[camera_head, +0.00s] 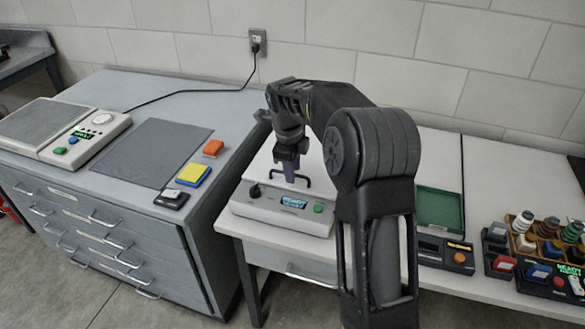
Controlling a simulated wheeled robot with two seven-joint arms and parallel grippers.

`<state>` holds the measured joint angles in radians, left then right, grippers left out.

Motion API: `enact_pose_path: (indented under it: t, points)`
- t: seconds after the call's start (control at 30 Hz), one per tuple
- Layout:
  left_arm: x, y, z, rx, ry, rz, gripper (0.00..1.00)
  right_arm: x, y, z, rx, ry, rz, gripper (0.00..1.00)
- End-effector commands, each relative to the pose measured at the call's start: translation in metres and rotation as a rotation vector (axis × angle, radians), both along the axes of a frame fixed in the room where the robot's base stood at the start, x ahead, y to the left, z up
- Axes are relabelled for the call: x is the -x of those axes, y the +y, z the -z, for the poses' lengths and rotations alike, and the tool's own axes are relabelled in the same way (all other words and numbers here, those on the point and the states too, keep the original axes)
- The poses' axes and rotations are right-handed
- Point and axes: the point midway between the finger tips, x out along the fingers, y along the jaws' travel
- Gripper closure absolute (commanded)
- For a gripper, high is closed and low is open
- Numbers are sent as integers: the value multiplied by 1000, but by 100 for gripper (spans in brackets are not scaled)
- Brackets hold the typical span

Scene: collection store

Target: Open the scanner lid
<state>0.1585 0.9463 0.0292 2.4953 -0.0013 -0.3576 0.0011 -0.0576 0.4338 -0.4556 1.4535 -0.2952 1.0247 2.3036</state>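A pale grey device, which looks like the scanner (277,212), stands at the left end of the white table. Its front has a black knob, a lit display and a green button. Its flat lid (262,172) is down, with a dark bar handle (306,182) near the front edge. My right gripper (289,178) points down at this handle, with its fingertips at or touching it. The fingers look like one narrow piece from here, so their gap and any grip are hidden. My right arm covers the device's right side. My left gripper is out of view.
A grey drawer cabinet (110,226) at left holds another device (60,130), a dark mat (152,152) and coloured blocks (194,174). Right of my arm are a green tray (440,207), a black control box (445,252) and a rack of spools (548,236). A wall stands close behind.

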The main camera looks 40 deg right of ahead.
Motion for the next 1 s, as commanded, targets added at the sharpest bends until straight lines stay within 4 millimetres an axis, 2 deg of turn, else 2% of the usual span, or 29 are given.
enact_pose_path:
  t: [0.1, 0.47, 1.0]
  points:
    - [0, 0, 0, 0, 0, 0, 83, 0, 0, 0, 0, 0, 0, 70]
    - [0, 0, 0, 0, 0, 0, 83, 0, 0, 0, 0, 0, 0, 100]
    - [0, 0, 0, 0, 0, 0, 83, 0, 0, -1, 0, 0, 0, 100]
